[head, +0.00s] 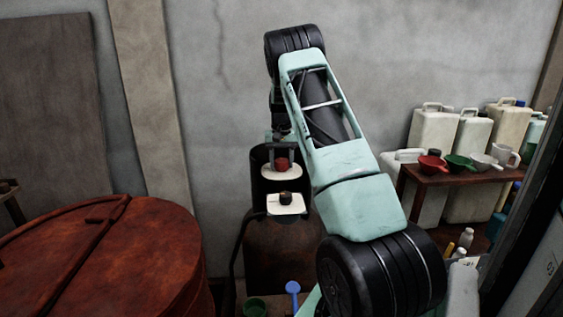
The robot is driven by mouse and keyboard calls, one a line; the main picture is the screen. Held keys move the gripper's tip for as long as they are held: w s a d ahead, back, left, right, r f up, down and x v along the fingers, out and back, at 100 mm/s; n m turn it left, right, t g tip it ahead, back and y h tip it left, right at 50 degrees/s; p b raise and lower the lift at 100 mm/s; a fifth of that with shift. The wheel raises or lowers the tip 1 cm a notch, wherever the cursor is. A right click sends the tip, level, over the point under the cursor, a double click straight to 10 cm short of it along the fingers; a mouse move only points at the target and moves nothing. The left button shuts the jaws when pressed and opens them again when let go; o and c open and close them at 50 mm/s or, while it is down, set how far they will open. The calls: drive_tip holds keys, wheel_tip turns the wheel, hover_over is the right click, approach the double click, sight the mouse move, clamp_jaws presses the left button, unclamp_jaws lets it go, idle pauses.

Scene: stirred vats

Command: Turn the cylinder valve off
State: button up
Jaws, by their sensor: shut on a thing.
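A red knob (282,163) stands over a white plate (282,174) in front of the back wall. My gripper (282,158) comes down from above, with one finger on each side of the red knob, and is shut on it. Nearer to me, a small dark knob (286,198) sits on a second white plate (287,209); my gripper is apart from it. Below stands a dark, rusty cylinder body (282,255). Which knob belongs to which body is hard to tell. Any marks on the knobs are too small to read.
A big rusty round vat lid (110,255) fills the lower left. A brown table (455,178) with bowls and a mug stands at right, with white jerrycans (433,130) behind. A blue-headed tool (292,288) and green cup (255,307) are at the bottom.

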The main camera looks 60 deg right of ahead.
sight(282, 160)
drive_tip(key=shift+r, duration=0.1)
drive_tip(key=o, duration=1)
wheel_tip(282, 160, up, 17)
drive_tip(key=b, duration=0.3)
drive_tip(key=shift+r+b, duration=0.15)
drive_tip(key=shift+b, duration=0.2)
